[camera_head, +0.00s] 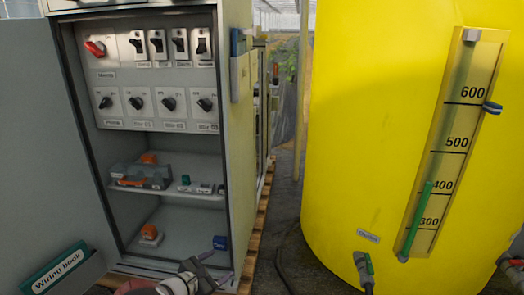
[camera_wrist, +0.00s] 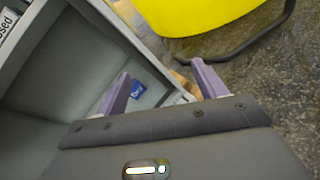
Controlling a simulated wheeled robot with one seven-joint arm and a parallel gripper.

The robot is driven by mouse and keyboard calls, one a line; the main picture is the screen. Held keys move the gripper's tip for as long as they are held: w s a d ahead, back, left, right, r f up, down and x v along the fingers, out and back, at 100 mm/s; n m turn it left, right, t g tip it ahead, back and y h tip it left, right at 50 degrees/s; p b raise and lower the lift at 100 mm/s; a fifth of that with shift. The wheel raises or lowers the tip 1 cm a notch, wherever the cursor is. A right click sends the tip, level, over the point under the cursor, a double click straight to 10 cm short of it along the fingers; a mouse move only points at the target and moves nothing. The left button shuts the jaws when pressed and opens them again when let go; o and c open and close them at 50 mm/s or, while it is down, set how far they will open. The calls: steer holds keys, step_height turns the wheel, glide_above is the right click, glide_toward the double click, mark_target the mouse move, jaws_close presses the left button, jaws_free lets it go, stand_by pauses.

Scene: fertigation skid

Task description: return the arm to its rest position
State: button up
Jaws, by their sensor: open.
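My gripper (camera_wrist: 160,85) shows in the wrist view with its two purple fingers apart and nothing between them. In the head view my gripper (camera_head: 217,271) is low in the picture, in front of the bottom right of the open control cabinet (camera_head: 239,150). A small blue block (camera_wrist: 138,91) with light lettering lies on the cabinet floor beyond the left finger. It also shows in the head view (camera_head: 220,242), just above my gripper. I cannot tell whether a finger touches the cabinet edge.
The open cabinet door (camera_head: 40,150) stands at the left, with a wiring book (camera_head: 55,272) in its pocket. A shelf (camera_head: 170,190) holds several parts. A large yellow tank (camera_head: 380,130) with a level gauge stands at the right. A dark hose (camera_head: 281,262) lies on the floor between.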

steer(key=s+d+r+m+g+y+p, duration=0.15)
steer(key=s+d+r+m+g, duration=0.35)
steer(key=d+r, duration=0.5)
steer(key=s+d+r+m+g+y+p, duration=0.1)
steer(key=s+d+r+m+g+p, duration=0.15)
steer(key=d+r+m, duration=0.75)
steer(key=s+d+r+m+y+p, duration=0.2)
steer(key=s+r, duration=0.4)
steer(key=s, duration=0.4)
steer(key=s+d+r+m+t+y+p, duration=0.1)
steer(key=s+d+r+m+y+p, duration=0.1)
steer(key=s+d+r+m+y, duration=0.2)
steer(key=s+d+r+m, duration=0.1)
steer(key=s+d+m, duration=0.2)
steer(key=s, duration=0.4)
steer(key=shift+r, duration=0.4)
steer(key=shift+c, duration=0.3)
